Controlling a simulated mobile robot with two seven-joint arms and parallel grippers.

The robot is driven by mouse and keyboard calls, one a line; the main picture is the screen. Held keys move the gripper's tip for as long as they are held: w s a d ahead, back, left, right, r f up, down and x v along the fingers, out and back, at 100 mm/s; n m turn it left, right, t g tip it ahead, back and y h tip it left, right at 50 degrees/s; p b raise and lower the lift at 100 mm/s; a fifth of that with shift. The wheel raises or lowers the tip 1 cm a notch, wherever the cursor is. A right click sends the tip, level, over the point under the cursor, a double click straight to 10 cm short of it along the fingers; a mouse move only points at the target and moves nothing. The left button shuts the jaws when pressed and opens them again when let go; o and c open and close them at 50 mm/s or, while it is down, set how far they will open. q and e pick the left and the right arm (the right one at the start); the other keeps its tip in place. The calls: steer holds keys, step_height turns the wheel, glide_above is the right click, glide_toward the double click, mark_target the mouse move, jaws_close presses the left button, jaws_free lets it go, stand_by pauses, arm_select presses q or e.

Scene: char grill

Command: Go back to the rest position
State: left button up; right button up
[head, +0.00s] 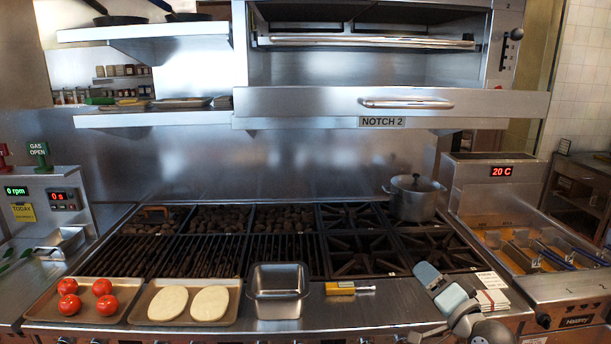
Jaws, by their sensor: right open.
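My right gripper (438,287) is at the lower right of the head view, over the right part of the grill's steel front ledge (385,312). My left gripper is not in view.
Left to right on the ledge are a tray (58,318) with several tomatoes, a tray (234,313) with two flat pale pieces, a steel pan (278,308) and a yellow-handled tool (340,288). A pot (413,200) stands on the back burners; fryer baskets (522,257) are right.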

steer(key=s+a+f+n+g+h+p, duration=0.1)
steer(key=s+f+n+g, duration=0.1)
steer(key=s+f, duration=0.55)
steer(key=s+a+f+n+g+h, duration=0.15)
steer(key=s+f, duration=0.25)
steer(key=f, duration=0.6)
steer(key=s+a+f+n+g, duration=0.1)
steer(key=s+f+n+g, duration=0.1)
steer(key=s+f, duration=0.4)
steer(key=s+a+f+n+g+h+p, duration=0.1)
steer(key=s+f+n, duration=0.3)
steer(key=s, duration=1)
step_height(320, 180, down, 3)
steer(key=shift+a+f+g, duration=0.1)
steer(key=shift+a+g, duration=0.25)
steer(key=shift+a, duration=0.35)
